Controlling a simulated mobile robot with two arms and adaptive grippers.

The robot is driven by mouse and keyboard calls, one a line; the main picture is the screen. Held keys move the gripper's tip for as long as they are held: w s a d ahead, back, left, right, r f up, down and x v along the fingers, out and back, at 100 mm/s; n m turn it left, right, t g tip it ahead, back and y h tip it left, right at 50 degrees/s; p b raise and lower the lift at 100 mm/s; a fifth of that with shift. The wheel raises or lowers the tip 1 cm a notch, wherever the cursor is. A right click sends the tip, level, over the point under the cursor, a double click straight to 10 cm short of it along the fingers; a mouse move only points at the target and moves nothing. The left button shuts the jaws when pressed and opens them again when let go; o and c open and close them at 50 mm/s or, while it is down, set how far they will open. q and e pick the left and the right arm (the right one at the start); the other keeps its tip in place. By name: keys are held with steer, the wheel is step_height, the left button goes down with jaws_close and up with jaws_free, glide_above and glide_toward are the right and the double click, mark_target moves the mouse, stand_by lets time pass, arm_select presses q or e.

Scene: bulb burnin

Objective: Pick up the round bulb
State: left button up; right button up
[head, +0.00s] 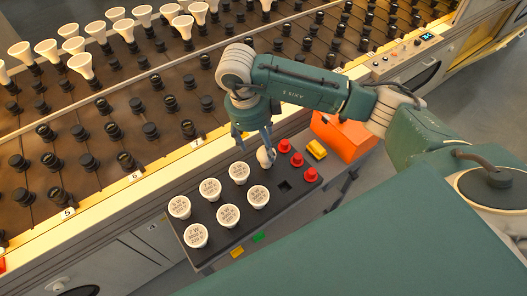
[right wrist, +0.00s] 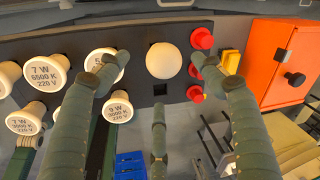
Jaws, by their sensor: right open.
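The round bulb (head: 265,157) is a white globe at the back edge of the black tray (head: 283,201). It also shows in the right wrist view (right wrist: 163,60), unobstructed, at the upper middle. My right gripper (head: 253,138) is open and points down beside the bulb in the head view. In the right wrist view its fingers (right wrist: 160,82) are spread, with the bulb beyond them and between the left and right fingertips. I cannot tell whether any finger touches it. My left gripper is not in view.
Several white labelled bulbs (head: 228,215) stand on the tray left of the round bulb. Behind runs a long rack (head: 150,130) with several black sockets.

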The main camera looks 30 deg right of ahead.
mark_target(266, 155)
steer(key=f, duration=0.2)
steer(key=shift+s+d+f, duration=0.15)
steer(key=shift+d+f, duration=0.15)
steer(key=shift+f, duration=0.05)
steer(key=shift+d+f+p, duration=0.1)
steer(key=shift+f+p, duration=0.25)
steer(key=f, duration=0.2)
steer(key=d+f+p, duration=0.1)
steer(key=f, duration=0.1)
steer(key=shift+d, duration=0.1)
steer(key=shift+f, duration=0.2)
steer(key=shift+w, duration=0.2)
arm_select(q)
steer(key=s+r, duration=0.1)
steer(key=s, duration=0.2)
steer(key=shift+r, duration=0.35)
arm_select(e)
steer(key=c, duration=1.2)
